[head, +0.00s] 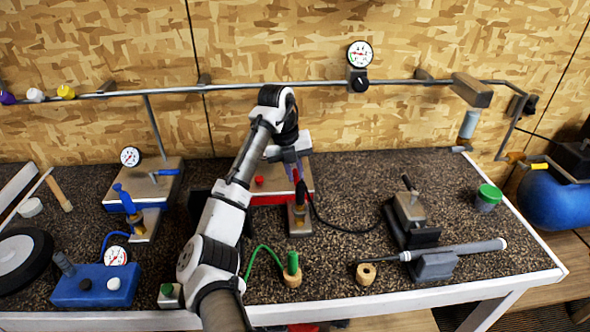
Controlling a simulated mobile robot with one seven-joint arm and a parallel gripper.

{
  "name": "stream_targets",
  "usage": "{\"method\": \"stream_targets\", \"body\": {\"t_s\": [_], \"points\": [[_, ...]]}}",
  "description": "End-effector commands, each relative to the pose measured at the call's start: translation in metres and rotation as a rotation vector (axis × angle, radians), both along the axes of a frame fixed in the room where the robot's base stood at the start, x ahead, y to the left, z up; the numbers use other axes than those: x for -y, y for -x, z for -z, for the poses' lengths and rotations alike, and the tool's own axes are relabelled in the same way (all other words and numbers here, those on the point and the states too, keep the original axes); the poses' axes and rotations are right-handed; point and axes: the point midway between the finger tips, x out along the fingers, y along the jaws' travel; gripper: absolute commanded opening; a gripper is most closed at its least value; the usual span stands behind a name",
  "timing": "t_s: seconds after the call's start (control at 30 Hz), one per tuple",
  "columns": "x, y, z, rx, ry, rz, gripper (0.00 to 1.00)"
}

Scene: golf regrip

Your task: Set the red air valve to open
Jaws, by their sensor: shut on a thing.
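My gripper (293,167) reaches down over the red-edged station at the middle of the bench. It is shut on the handle of the red air valve (299,221). The valve's brass body stands on a small grey plate at the station's front right. My arm and gripper cover part of the station behind. A red knob (259,181) sits on the station's plate, left of the gripper.
A blue valve (128,200) and gauge (130,157) stand to the left. A black hose (335,222) runs right from the red valve. A pipe (330,84) crosses the wall.

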Motion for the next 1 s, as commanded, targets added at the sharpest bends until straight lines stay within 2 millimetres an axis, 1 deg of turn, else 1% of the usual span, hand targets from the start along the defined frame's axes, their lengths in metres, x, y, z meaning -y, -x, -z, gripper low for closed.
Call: {"method": "stream_targets", "body": {"t_s": [0.03,0.67,0.7,0.83,0.87,1.0], "points": [[-0.0013,-0.0014,-0.0025,0.008,0.000,0.002,0.00],[-0.0016,-0.0017,-0.0026,0.008,0.000,0.020,0.00],[-0.0015,-0.0018,-0.0026,0.009,0.000,0.020,0.17],[-0.0012,-0.0014,-0.0019,0.006,0.000,0.020,0.34],[-0.0012,-0.0012,-0.0017,0.006,0.000,0.020,0.37],[-0.0008,-0.0009,-0.0011,0.004,0.000,0.021,0.37]]}}
